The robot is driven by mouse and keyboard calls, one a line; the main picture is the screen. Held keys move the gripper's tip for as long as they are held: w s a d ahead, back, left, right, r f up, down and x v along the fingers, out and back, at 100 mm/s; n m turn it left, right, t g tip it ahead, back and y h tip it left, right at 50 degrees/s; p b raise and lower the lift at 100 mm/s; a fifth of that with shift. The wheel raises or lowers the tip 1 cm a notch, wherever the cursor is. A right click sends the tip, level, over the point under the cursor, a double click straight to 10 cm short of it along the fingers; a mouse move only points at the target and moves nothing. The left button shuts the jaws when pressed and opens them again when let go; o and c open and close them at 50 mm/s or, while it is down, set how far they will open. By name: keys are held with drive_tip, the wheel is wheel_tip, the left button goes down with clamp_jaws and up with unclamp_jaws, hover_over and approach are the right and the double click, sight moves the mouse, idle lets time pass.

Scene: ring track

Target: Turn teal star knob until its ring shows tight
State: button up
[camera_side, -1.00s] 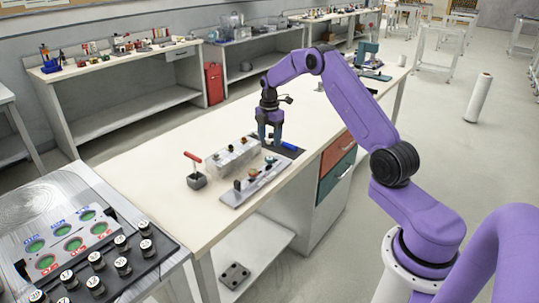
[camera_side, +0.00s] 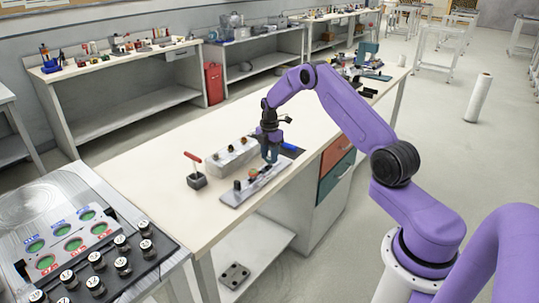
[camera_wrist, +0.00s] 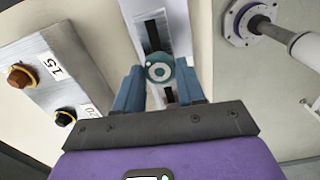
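The teal knob (camera_wrist: 159,69) is round from above with a pale centre, and it sits on a grey slotted plate (camera_wrist: 149,32) in the wrist view. My gripper (camera_wrist: 159,78) is over it, with one blue finger on each side of the knob. The fingers are apart; whether they touch the knob is unclear. In the side view my gripper (camera_side: 271,158) points down over the far end of the low plate (camera_side: 233,199) and hides that knob. I cannot make out a ring mark that reads tight.
A grey block (camera_side: 228,161) with several small knobs stands beside the plate; labels 15 and 20 show on it in the wrist view (camera_wrist: 62,82). A red-handled lever box (camera_side: 196,179) is to the left. A dark mat with a blue item (camera_side: 291,147) lies behind my gripper.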

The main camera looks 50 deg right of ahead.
drive_tip(key=shift+c, duration=1)
drive_tip(key=shift+m, duration=0.3)
drive_tip(key=m, duration=0.6)
drive_tip(key=shift+w+r, duration=0.1)
drive_tip(key=m, duration=0.3)
drive_tip(key=shift+m, duration=0.4)
drive_tip(key=m, duration=0.4)
drive_tip(key=shift+w+r+m, duration=0.1)
drive_tip(key=shift+m, duration=0.2)
drive_tip(key=m, duration=0.5)
drive_tip(key=shift+d+m, duration=0.15)
drive_tip(key=shift+m, duration=2.25)
